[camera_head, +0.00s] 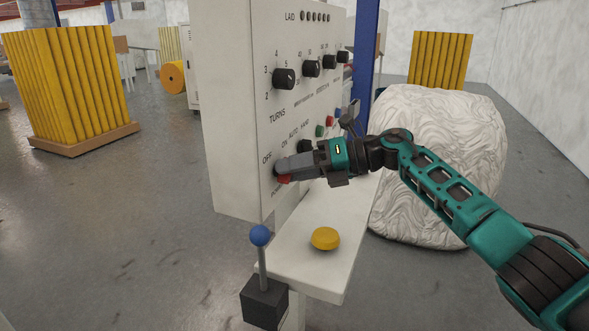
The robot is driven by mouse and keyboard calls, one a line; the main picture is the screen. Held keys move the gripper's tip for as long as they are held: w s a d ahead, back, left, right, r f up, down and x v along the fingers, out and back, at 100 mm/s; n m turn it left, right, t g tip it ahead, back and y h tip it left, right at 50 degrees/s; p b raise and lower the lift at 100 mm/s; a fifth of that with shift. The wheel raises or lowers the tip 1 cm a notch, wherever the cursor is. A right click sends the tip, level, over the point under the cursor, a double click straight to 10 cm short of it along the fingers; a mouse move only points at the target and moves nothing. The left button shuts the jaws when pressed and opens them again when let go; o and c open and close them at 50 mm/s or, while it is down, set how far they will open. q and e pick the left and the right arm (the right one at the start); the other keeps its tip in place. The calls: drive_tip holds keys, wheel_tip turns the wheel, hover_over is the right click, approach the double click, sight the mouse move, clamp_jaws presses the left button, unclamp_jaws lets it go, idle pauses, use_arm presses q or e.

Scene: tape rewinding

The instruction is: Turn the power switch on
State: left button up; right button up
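The white control panel (232,95) stands upright in the middle of the view. The power switch (284,179), a red part at the lower left of the panel below the "OFF" and "ON" lettering, is partly covered by my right gripper (281,170). The gripper's fingertips are at the switch, pointing left into the panel. I cannot tell whether the fingers grip it, or whether they are open or shut. My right arm comes in from the lower right. My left gripper is not in view.
Black knobs (285,78) and small buttons line the panel. Below it, a white shelf (330,262) carries a yellow button (325,238). A blue-ball lever (260,236) stands in front. A white wrapped bulk (440,150) is behind my arm. Yellow stacks (70,85) stand farther back.

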drive_tip(key=b+v, duration=0.1)
drive_tip(key=v, duration=1.2)
drive_tip(key=shift+r, duration=0.1)
drive_tip(key=a+f+m+t+y, duration=0.3)
drive_tip(key=a+m+t, duration=0.3)
drive_tip(key=m+t, duration=0.45)
drive_tip(key=s+d+f+m+t+h, duration=0.2)
drive_tip(key=s+d+f+m+h, duration=0.3)
drive_tip(key=f+m+h, duration=0.55)
drive_tip(key=s+d+f+m+t+h, duration=0.1)
drive_tip(key=s+d+f+m+h, duration=0.5)
drive_tip(key=m, duration=0.8)
drive_tip(key=s+d+f+m+g, duration=0.15)
drive_tip(key=s+f+g, duration=0.25)
drive_tip(key=s, duration=0.5)
drive_tip(key=s+d+f+m+g+h, duration=0.1)
drive_tip(key=s+f+m+g, duration=0.25)
drive_tip(key=s, duration=0.55)
drive_tip(key=s+d+f+m+g, duration=0.1)
drive_tip(key=s+f+g, duration=0.25)
drive_tip(key=s, duration=0.45)
drive_tip(key=w+a+f+t+y+p, duration=0.1)
drive_tip(key=w+a+f+t, duration=0.2)
drive_tip(key=w+f+t, duration=0.3)
drive_tip(key=shift+w+a+f+t+p, duration=0.15)
drive_tip(key=shift+w+f+t+p, duration=0.2)
drive_tip(key=shift+w+f, duration=0.3)
